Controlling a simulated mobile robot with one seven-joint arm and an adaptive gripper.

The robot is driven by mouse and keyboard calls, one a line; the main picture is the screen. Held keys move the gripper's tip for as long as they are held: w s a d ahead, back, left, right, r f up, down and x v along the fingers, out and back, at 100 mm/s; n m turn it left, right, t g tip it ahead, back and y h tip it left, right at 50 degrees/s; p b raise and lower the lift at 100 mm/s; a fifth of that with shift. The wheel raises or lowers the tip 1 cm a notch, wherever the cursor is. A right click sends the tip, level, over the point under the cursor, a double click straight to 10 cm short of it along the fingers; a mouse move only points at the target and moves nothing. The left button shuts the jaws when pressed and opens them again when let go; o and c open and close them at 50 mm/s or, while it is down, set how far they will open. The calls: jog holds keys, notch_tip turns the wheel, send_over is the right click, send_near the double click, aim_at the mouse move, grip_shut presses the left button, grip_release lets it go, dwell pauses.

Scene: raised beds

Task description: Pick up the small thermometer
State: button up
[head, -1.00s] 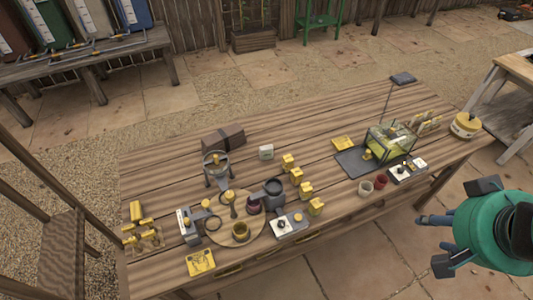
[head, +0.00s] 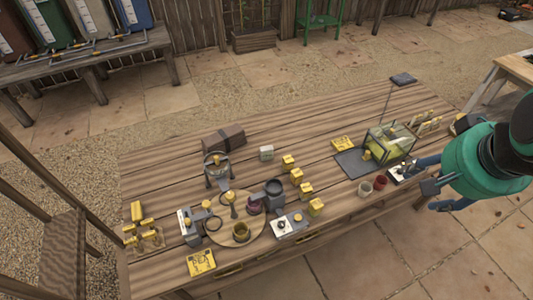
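A small pale, upright box (head: 266,153) stands on the wooden table, right of a brown case; it may be the small thermometer, but its face is too small to read. My gripper (head: 427,185) is at the table's right front edge, far to the right of that box. Its dark fingers appear spread apart with nothing between them. The upper finger is close to a grey and white device (head: 402,171); I cannot tell whether they touch.
A glass tank (head: 390,144), red and pale cups (head: 380,182), several yellow blocks (head: 297,176), a round board (head: 222,239) with tools and a brown case (head: 223,138) crowd the rest.

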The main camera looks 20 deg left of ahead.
jog(key=w+a+m+g+p, duration=0.1)
jog(key=w+a, duration=0.3)
jog(key=w, duration=0.3)
jog(key=w+a+m, duration=0.1)
jog(key=w+a, duration=0.3)
jog(key=w, duration=0.3)
jog(key=m+g+p, duration=0.4)
jog(key=m, duration=0.4)
send_over(267, 149)
notch_tip(267, 149, down, 35)
jog(key=shift+r, duration=0.2)
jog(key=shift+f, duration=4.3)
